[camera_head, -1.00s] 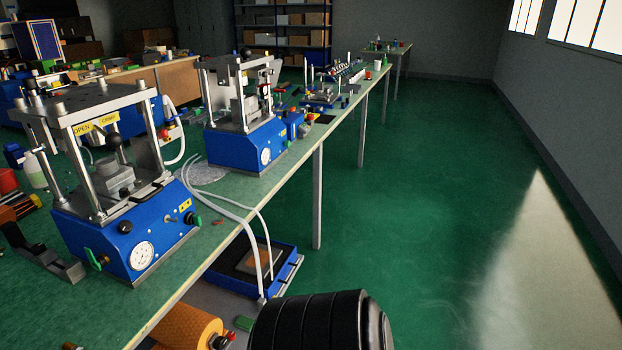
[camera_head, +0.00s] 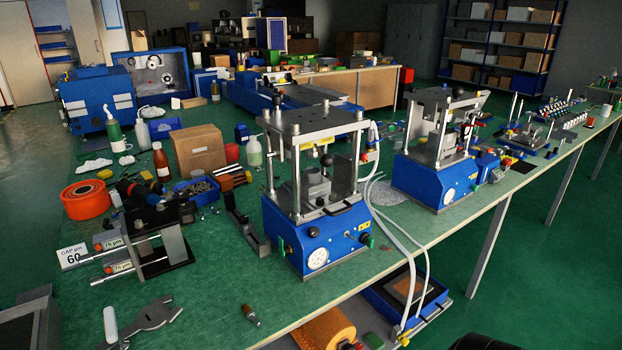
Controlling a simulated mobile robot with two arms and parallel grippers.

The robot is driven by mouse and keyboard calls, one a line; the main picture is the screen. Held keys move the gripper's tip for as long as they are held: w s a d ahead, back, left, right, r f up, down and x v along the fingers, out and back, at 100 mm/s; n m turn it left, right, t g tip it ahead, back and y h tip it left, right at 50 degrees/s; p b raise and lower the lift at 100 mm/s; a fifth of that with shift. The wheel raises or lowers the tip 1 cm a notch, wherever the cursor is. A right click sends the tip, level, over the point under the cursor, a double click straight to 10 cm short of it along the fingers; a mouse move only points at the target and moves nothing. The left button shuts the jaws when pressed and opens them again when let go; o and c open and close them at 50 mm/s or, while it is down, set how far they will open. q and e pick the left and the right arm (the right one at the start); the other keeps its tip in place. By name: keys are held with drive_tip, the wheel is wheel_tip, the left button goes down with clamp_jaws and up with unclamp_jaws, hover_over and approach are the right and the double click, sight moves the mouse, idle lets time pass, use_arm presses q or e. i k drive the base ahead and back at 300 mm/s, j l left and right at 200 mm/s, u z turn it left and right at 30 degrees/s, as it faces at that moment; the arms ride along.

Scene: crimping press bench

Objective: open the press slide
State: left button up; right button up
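The nearer press (camera_head: 318,240) stands on the green bench, with a blue base, several steel posts and a thick top plate. Its base carries a round gauge, a green-handled valve and knobs. Yellow labels sit under the top plate, too small to read now. A grey block (camera_head: 313,180) and a black ball knob (camera_head: 327,160) show between the posts; I cannot tell how far the slide is open. A similar second press (camera_head: 437,180) stands farther right. Neither of my grippers shows in the head view.
Left of the nearer press are a cardboard box (camera_head: 200,150), a spray bottle (camera_head: 254,151), an orange roll (camera_head: 86,199) and a gauge stand (camera_head: 157,240). White hoses (camera_head: 415,240) hang over the front edge. The bench front (camera_head: 240,290) is mostly clear.

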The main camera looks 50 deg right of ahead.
sight(310, 192)
drive_tip(key=z, duration=1.5)
